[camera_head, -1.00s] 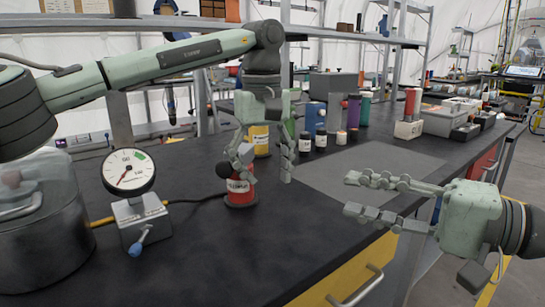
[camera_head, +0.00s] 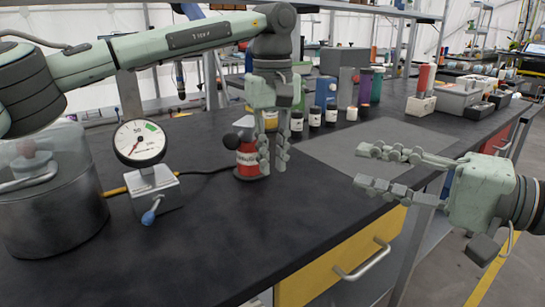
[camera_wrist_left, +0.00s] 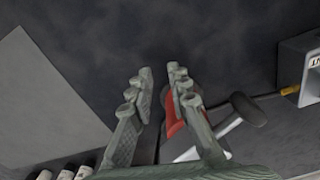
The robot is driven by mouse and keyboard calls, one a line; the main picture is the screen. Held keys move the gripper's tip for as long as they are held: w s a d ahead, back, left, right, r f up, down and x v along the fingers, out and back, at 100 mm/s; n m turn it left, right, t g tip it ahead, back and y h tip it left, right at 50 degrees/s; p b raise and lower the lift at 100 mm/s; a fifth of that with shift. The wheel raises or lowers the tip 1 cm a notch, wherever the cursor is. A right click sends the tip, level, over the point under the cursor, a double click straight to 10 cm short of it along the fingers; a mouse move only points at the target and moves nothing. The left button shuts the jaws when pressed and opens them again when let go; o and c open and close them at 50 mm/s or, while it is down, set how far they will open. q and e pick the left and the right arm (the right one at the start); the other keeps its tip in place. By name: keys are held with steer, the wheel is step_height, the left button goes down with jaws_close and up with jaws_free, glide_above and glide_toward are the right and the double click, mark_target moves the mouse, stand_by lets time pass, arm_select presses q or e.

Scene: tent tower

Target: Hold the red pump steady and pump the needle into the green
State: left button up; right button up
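The red pump (camera_head: 248,162), with a black ball-ended handle, stands on the black bench. In the left wrist view the red pump (camera_wrist_left: 172,118) shows beside and partly behind one finger. My left gripper (camera_head: 272,168) points down just right of the pump, its fingers partly closed with a narrow gap and nothing clearly gripped between them. The gauge (camera_head: 138,143) stands left of the pump; its red needle appears to point lower left, away from the green mark at upper right. My right gripper (camera_head: 362,167) is open and empty over the bench's right edge.
A glass-topped metal chamber (camera_head: 50,215) stands at the left. The gauge's block has a blue-handled valve (camera_head: 150,216). Several small bottles (camera_head: 315,117) stand behind my left gripper. A grey mat (camera_head: 365,145) lies right of it; the front bench top is clear.

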arm_select(q)
jaws_close()
steer(key=shift+c, duration=1.2)
jaws_free()
steer(key=o, duration=0.5)
steer(key=shift+r, duration=0.1)
step_height(320, 180, up, 12)
steer(key=shift+f, duration=0.1)
